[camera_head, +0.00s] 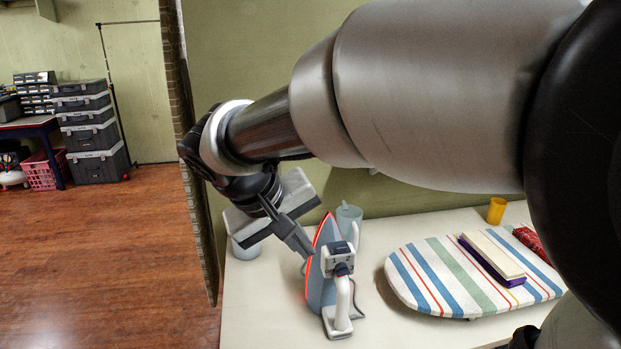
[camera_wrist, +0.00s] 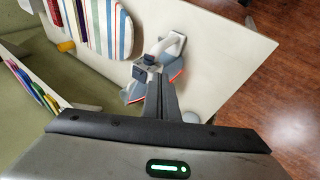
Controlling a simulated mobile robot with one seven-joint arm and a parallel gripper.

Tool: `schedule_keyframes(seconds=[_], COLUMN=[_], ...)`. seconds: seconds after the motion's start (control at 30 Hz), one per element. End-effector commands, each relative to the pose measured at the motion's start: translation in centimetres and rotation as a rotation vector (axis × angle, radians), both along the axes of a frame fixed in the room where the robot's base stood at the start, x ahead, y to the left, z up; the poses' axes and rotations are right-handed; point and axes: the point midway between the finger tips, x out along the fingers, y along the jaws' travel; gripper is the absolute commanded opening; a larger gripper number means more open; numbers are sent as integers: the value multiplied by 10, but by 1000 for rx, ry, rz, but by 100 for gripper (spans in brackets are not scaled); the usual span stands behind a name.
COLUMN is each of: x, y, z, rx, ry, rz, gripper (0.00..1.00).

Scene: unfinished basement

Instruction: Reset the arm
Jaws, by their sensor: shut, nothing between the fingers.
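My gripper (camera_head: 307,249) hangs at the end of my arm, near the left end of the white table (camera_head: 262,318). Its fingers are shut with nothing between them. They point down and to the right, close to a grey and white iron with a red-edged soleplate (camera_head: 322,262) that stands upright. In the head view I cannot tell whether the fingertips touch the iron. In the wrist view the closed fingers (camera_wrist: 161,82) overlap the iron (camera_wrist: 168,47) and hide part of it.
A striped ironing board (camera_head: 430,273) lies on the table, with books (camera_head: 490,259) on it. A yellow cup (camera_head: 496,210) and a translucent container (camera_head: 349,216) stand at the back. Stacked toolboxes (camera_head: 95,135) and a pink crate (camera_head: 42,171) stand far left; the floor between is clear.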

Motion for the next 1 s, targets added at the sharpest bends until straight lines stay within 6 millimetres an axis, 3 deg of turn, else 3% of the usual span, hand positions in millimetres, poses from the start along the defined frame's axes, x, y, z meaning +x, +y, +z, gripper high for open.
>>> schedule_keyframes(seconds=[0.03,0.13,0.2,0.3,0.5,0.7,0.77,1.0], x=[-9,-37,-60,-87,-124,-150,-148,-148], y=[-26,-73,-100,-124,-149,-161,-160,-160], z=[7,12,12,9,2,-6,18,70], rx=[34,127,199,283,408,504,503,502], ry=[5,18,19,2,-59,-143,-137,-134], rz=[-34,-91,-128,-164,-213,-251,-244,-244], gripper=[0,0,0,0,0,0,0,0])
